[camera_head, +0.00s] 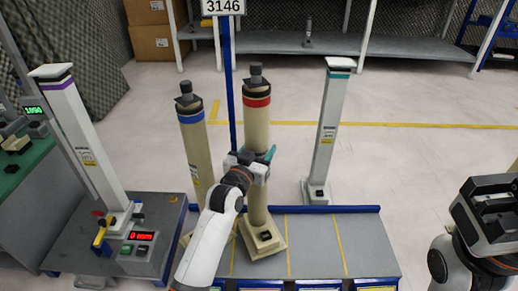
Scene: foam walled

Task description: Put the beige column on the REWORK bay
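Two beige columns stand near the middle. One has a red band (257,116), the other a blue band (194,150) and stands just left of it. My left gripper (256,160) is at the red-banded column's middle and appears shut around it. That column's square base (262,240) is in front of the bay table's blue back rail; I cannot tell whether it touches the surface. The bay table (312,250) has yellow dividing lines and coloured front labels, too cut off to read. My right gripper (490,208) is at the far right, away from the columns; its finger opening is unclear.
A pale purple-banded column (84,140) stands on a scale (140,245) at left. A pale teal-banded column (328,130) stands behind the table. A blue post (229,80) carries a "3146" sign (222,6). The table's right part is clear.

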